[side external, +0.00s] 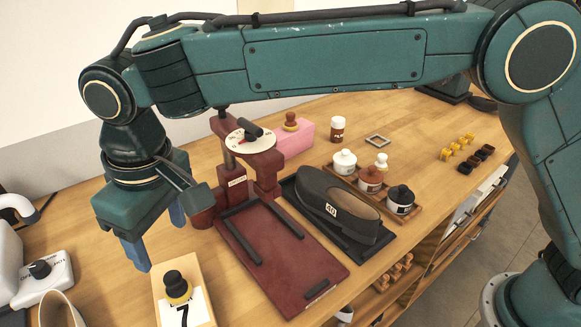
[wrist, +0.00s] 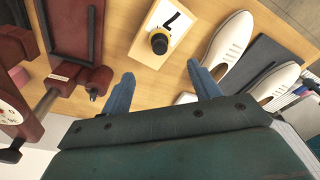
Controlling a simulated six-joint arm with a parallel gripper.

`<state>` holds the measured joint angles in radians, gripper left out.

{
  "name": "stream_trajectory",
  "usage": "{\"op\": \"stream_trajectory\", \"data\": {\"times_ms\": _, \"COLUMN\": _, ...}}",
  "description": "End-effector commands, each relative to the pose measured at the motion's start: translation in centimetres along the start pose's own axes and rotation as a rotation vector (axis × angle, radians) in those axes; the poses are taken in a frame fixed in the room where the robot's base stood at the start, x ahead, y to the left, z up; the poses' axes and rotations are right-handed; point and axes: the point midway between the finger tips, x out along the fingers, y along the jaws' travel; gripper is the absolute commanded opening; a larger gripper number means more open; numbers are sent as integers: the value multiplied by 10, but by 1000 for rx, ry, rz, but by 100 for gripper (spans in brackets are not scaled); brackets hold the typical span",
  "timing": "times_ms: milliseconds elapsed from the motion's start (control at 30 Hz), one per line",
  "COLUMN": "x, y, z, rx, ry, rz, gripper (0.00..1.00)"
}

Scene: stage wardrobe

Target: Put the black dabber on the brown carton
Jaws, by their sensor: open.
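The black dabber (side external: 176,285), a dark knob with a yellowish base, stands upright on the tan-brown carton (side external: 203,281), over its white label marked 7. In the wrist view the dabber (wrist: 159,43) rests on the carton (wrist: 144,45) near its lower end, just beyond the fingertips. My gripper (side external: 160,247) is open and empty, with its blue fingers apart. It hangs above and behind the carton in the side view, clear of the dabber. The wrist view shows my gripper (wrist: 160,71) with nothing between its fingers.
A dark red press (side external: 285,273) stands right of the carton. A pink box (side external: 296,143) carries a brown-knobbed dabber (side external: 291,121). White shoes (wrist: 231,40) lie on the carton's other side.

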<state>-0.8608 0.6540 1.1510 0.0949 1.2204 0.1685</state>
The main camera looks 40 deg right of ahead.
Motion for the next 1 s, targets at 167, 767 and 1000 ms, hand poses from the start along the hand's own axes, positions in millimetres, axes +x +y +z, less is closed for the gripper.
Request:
{"op": "stream_trajectory", "data": {"times_ms": 167, "x": 0, "y": 0, "z": 0, "rx": 0, "ry": 0, "rz": 0, "gripper": 62}}
{"op": "stream_trajectory", "data": {"times_ms": 767, "x": -31, "y": 44, "z": 14, "rx": 50, "ry": 30, "rz": 1, "gripper": 62}}
{"op": "stream_trajectory", "data": {"times_ms": 1000, "x": -74, "y": 110, "z": 50, "rx": 130, "ry": 80, "rz": 9, "gripper": 62}}
